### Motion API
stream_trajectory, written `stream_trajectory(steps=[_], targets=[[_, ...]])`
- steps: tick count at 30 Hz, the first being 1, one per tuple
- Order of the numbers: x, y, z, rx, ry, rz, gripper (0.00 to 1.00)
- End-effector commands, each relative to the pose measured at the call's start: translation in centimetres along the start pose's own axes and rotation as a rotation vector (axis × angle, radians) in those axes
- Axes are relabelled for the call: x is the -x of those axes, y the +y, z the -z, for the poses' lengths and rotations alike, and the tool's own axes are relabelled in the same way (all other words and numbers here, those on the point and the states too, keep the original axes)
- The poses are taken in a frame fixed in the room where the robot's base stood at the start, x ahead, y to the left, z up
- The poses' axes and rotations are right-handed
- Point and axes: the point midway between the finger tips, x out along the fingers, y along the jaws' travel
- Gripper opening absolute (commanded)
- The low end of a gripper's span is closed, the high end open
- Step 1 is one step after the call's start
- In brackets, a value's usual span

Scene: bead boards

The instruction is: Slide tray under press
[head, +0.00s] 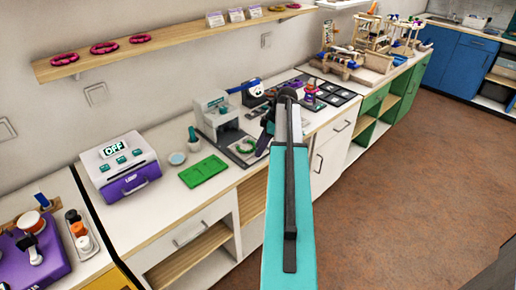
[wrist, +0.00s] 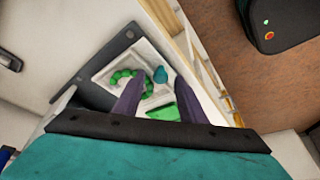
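A pale tray (wrist: 100,72) carries a ring of green beads (wrist: 122,76) in the wrist view. A teal piece (wrist: 160,75) and a green piece (wrist: 162,112) show between and beyond the fingers.
A bright green flat board (head: 203,170) lies left of the bead ring. A purple-and-white machine reading OFF (head: 125,170) stands farther left, with a small pale bowl (head: 177,158) between. Dark panels (head: 328,92) and wooden racks (head: 370,50) fill the counter to the right.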

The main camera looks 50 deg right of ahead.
Motion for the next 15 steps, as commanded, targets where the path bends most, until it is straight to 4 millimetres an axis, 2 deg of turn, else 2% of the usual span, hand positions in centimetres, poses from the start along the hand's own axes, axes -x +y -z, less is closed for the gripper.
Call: stream_trajectory(steps=[11, 12, 15], targets=[[-0.38, 0.01, -0.03, 0.000, 0.000, -0.001, 0.37], [-0.38, 0.01, -0.04, 0.000, 0.000, -0.001, 0.35], [-0.37, 0.01, -0.05, -0.001, 0.000, -0.001, 0.19]])
